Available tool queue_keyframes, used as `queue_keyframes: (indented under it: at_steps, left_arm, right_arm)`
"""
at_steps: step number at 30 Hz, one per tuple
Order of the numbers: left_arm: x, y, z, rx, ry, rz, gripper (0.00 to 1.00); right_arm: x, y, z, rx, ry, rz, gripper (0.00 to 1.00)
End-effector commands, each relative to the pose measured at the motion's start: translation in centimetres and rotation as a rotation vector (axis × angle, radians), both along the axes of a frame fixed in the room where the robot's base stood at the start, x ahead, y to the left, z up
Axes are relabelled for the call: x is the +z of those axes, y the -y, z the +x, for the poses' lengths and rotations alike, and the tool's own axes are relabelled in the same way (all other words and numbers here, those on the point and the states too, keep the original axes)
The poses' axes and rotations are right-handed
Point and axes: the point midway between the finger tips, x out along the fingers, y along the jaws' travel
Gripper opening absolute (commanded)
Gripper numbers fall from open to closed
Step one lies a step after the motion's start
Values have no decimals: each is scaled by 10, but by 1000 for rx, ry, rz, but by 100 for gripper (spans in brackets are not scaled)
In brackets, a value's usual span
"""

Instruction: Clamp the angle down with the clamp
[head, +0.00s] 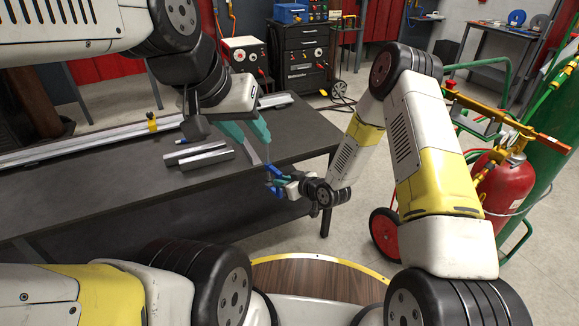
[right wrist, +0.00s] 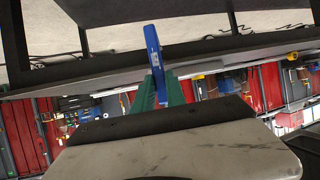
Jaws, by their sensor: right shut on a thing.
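A grey metal angle (head: 207,157) lies on the dark table, with another bright metal piece beside it. My left gripper (head: 262,158) reaches down from above, right of the angle. Its teal fingers come close together near their tips, and I cannot tell whether they hold anything. My right gripper (head: 278,183) is at the table's right edge, shut on the clamp, whose blue part (head: 273,187) shows just below the left fingertips. In the right wrist view, the blue part of the clamp (right wrist: 153,58) stands out between my green fingers (right wrist: 157,95). The clamp's jaws are not clear.
The table (head: 130,215) has bare room at its front and left. A long metal rail (head: 80,145) with a yellow piece lies along its back. A red gas cylinder (head: 503,185) on a green cart stands at right. A dark tool cabinet (head: 305,60) stands behind.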

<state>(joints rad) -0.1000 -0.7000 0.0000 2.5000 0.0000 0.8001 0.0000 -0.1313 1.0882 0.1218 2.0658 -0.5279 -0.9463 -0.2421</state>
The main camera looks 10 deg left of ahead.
Motion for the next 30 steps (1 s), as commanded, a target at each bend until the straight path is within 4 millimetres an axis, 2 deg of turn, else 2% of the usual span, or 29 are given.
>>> queue_keyframes:
  at_steps: [30]
  left_arm:
    - [0,0,0,0,0,0,36]
  right_arm:
    - [2,-31,45,0,6,3,0]
